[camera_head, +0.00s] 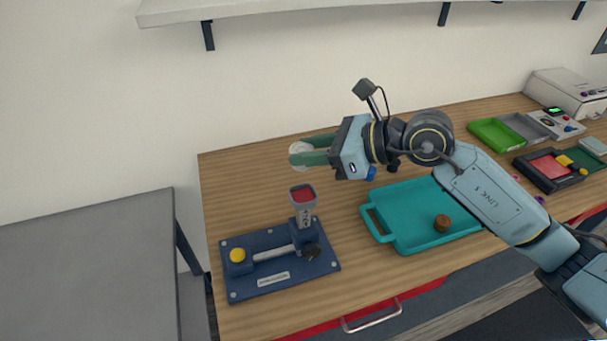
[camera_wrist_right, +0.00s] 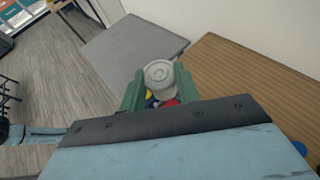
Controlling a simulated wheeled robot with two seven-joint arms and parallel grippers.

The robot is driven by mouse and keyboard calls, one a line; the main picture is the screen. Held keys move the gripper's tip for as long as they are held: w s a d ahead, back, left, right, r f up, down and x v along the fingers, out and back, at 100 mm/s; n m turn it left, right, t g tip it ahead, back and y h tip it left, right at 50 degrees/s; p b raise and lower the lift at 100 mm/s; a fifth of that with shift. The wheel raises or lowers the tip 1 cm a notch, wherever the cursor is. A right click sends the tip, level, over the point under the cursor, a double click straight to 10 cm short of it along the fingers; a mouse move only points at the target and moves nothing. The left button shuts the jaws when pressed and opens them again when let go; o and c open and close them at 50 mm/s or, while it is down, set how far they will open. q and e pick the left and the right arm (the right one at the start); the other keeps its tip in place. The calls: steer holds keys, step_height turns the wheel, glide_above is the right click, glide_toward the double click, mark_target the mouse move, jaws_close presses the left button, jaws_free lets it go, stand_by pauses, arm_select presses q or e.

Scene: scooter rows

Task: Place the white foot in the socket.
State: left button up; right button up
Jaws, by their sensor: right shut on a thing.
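The white foot (camera_head: 299,152), a pale round piece, is at the fingertips of my right gripper (camera_head: 312,152), whose green fingers are shut on it. It also shows in the right wrist view (camera_wrist_right: 158,72), between the fingers. The socket (camera_head: 302,194) is a grey cup with a red inside, on a short post on the dark blue base plate (camera_head: 240,284). In the head view the foot shows above the socket and apart from it; the exact height gap is unclear. My left gripper is not in view.
A teal tray (camera_head: 380,232) with a brown round piece (camera_head: 442,223) lies right of the base plate. A yellow knob (camera_head: 237,255) stands on the plate. A blue piece (camera_head: 371,174) lies below my gripper. Bins and devices fill the table's right end. A shelf (camera_head: 300,8) hangs above.

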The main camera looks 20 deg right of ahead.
mark_target(309, 198)
step_height(309, 198, down, 4)
steer(key=shift+s, duration=0.15)
step_height(309, 198, down, 4)
steer(key=shift+r, duration=0.15)
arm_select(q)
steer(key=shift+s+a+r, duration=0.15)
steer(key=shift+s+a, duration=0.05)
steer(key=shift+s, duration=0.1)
arm_select(e)
steer(key=o, duration=1)
steer(key=shift+f, duration=0.2)
steer(key=shift+c, duration=0.2)
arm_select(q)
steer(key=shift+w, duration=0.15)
